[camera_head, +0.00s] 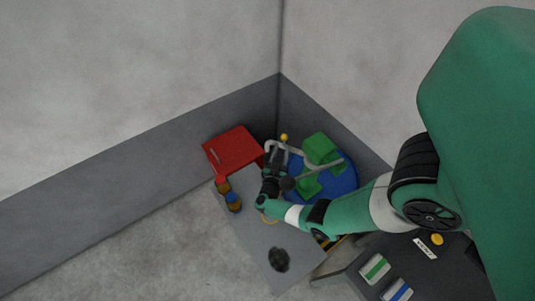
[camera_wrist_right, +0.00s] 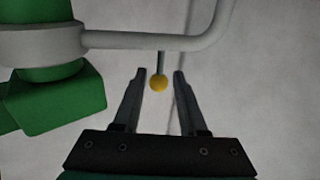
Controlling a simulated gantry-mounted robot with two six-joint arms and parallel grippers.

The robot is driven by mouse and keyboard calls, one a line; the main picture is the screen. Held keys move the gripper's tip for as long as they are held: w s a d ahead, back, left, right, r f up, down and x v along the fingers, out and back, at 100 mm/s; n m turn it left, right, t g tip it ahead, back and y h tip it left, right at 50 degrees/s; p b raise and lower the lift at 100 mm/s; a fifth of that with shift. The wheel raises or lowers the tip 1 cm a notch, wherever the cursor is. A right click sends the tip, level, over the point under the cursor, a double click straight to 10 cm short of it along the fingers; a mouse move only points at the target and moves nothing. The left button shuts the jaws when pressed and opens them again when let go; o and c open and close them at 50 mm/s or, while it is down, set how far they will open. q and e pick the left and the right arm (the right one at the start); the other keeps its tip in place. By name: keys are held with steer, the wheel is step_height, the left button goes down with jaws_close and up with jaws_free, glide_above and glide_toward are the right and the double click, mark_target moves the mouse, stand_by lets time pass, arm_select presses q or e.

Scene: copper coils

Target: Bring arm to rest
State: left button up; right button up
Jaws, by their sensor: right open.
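My right gripper (camera_head: 276,152) reaches in from the right over the grey table, beside a green and blue machine. In the right wrist view its two dark fingers (camera_wrist_right: 160,72) are apart, with nothing held between them. A yellow ball (camera_wrist_right: 158,82) on a short rod under a bent grey bar (camera_wrist_right: 140,41) appears between the fingertips; I cannot tell whether it is at their depth. The ball also shows in the head view (camera_head: 284,136), just beyond the gripper. My left gripper is not in view.
A red box (camera_head: 235,150) stands left of the gripper. Green blocks (camera_head: 320,149) sit on a round blue base (camera_head: 343,184) to its right. Grey walls (camera_head: 130,135) close the back.

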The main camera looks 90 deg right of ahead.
steer(key=shift+w+a, duration=0.15)
steer(key=shift+a, duration=0.75)
steer(key=shift+w+a, duration=0.15)
steer(key=shift+a, duration=0.7)
